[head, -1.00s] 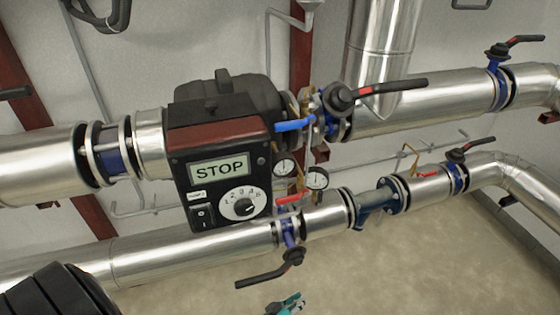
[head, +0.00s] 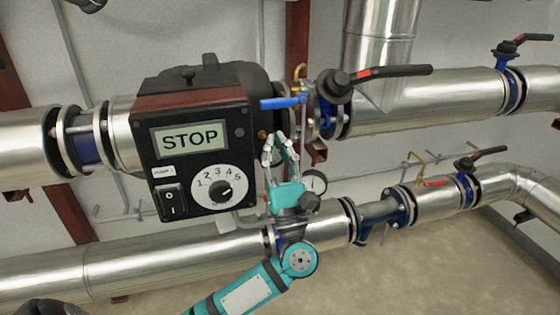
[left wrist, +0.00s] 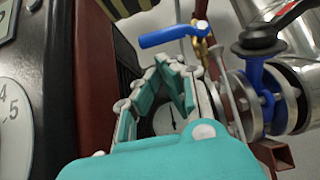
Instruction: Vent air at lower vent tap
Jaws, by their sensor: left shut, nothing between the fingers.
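My left gripper (head: 277,142) is teal and grey. It is shut and empty, its fingers pointing up between the pump box and the valves. In the left wrist view its fingertips (left wrist: 170,66) meet just below a blue lever handle (left wrist: 168,37). That blue handle (head: 281,102) sits with brass fittings at the upper pipe's flange, slightly above the fingertips in the head view. A small red-handled tap (head: 436,182) with a bent brass tube (head: 417,158) is on the lower pipe at right. I cannot tell which tap is the lower vent.
The pump box (head: 198,150) reads STOP and stands close left of the gripper. A pressure gauge (head: 315,181) is just right of it. Black-handled valves (head: 395,72) and a red post (head: 298,52) are close by. Open floor (head: 420,260) lies below the lower pipe.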

